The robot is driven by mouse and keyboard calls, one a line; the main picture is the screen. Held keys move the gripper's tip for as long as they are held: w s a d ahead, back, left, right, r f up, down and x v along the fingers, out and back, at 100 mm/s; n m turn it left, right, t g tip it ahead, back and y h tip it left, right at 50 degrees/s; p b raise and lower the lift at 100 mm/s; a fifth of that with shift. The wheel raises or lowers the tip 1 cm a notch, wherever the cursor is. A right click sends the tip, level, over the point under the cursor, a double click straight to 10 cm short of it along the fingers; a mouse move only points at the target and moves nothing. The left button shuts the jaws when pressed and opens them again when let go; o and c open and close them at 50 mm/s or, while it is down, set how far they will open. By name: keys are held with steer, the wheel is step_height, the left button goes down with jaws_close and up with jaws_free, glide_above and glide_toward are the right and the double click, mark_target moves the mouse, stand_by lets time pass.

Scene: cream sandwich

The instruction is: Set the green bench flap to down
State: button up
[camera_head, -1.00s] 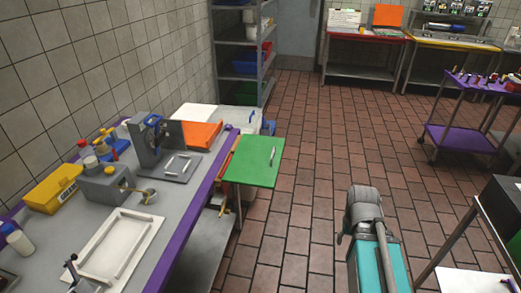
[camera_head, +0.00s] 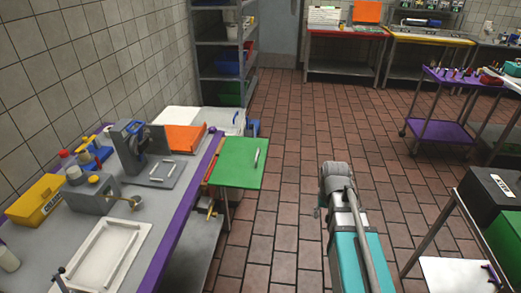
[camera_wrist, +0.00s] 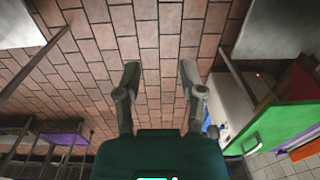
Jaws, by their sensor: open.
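The green bench flap (camera_head: 234,165) stands out level from the purple-edged end of the grey bench, with a pale handle (camera_head: 257,158) on its top face. In the wrist view the green flap (camera_wrist: 275,128) is at the right, with its handle (camera_wrist: 253,146) at its lower part. My gripper (camera_wrist: 158,78) is open and empty, its two fingers spread over the tiled floor, apart from the flap. In the head view my arm is to the right of the flap; the fingers cannot be made out there.
The bench (camera_head: 181,228) at left holds a white tray (camera_head: 128,226), a yellow box (camera_head: 36,200) and an orange item (camera_head: 180,138). A purple trolley (camera_head: 447,132) and a black box (camera_head: 487,195) stand at right. Tiled floor (camera_head: 285,190) is open between flap and arm.

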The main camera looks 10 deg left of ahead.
steer(key=w+a+r+p, duration=0.2)
steer(key=w+a+r, duration=0.15)
steer(key=w, duration=0.35)
steer(key=w+a+r+y+p, duration=0.1)
steer(key=w+a+r+p, duration=0.1)
steer(key=w+a, duration=0.4)
steer(key=w+a+r+p, duration=0.2)
steer(key=w+a+p, duration=0.1)
steer(key=w, duration=0.5)
step_height(320, 180, up, 5)
steer(key=p, duration=0.4)
glide_above(258, 151)
steer(key=s+d, duration=0.2)
steer(key=d, duration=0.1)
steer(key=shift+f+y, duration=0.2)
steer(key=shift+y, duration=0.2)
steer(key=shift+a+f, duration=0.1)
steer(key=shift+f, duration=0.05)
steer(key=f+b, duration=0.4)
steer(key=a+f+b, duration=0.1)
steer(key=f+b, duration=0.3)
steer(key=b, duration=0.1)
steer(key=a+f+b, duration=0.1)
steer(key=f+b, duration=0.3)
steer(key=f, duration=0.1)
steer(key=shift+a+f+b, duration=0.1)
steer(key=shift+a+b, duration=0.15)
steer(key=shift+b, duration=0.1)
